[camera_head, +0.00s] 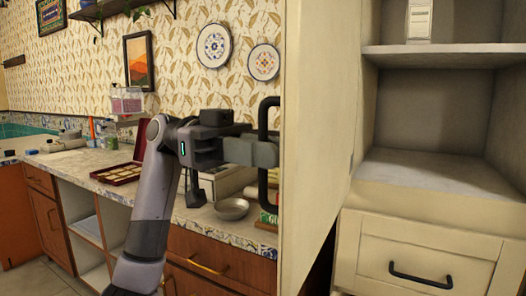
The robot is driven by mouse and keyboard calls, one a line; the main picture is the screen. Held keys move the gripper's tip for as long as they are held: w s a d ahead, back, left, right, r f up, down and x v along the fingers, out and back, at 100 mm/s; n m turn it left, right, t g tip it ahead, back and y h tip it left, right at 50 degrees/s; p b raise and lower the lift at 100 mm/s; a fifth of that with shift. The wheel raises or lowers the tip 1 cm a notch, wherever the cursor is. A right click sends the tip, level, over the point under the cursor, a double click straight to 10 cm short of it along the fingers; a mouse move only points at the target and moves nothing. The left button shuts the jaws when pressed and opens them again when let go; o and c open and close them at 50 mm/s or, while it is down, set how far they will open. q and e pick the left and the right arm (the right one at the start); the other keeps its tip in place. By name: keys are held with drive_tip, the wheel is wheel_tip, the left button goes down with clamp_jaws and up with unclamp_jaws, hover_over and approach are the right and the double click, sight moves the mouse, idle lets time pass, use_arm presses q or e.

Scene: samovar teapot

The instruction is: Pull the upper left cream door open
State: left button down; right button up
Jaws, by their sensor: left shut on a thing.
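The upper left cream door (317,120) stands swung open in the middle of the view, its left edge toward me. Its black bar handle (268,112) is on the door's left-hand face. My left gripper (262,152) is shut on the handle, with its grey fingers around the upright bar. My left arm comes up from the lower left. The open cabinet's interior (435,115) with shelves shows right of the door. My right gripper is not in view.
A cream drawer (425,262) with a black handle is below the shelves. A small box (419,20) stands on the upper shelf. Left of the door, a counter (70,165) holds a red tray (118,173) and a metal bowl (232,209), close to my left arm.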

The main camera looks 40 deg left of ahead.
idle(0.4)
use_arm(q)
drive_tip(key=c, duration=1.3)
unclamp_jaws()
drive_tip(key=a, duration=0.7)
drive_tip(key=shift+a, duration=0.1)
drive_tip(key=shift+w, duration=0.1)
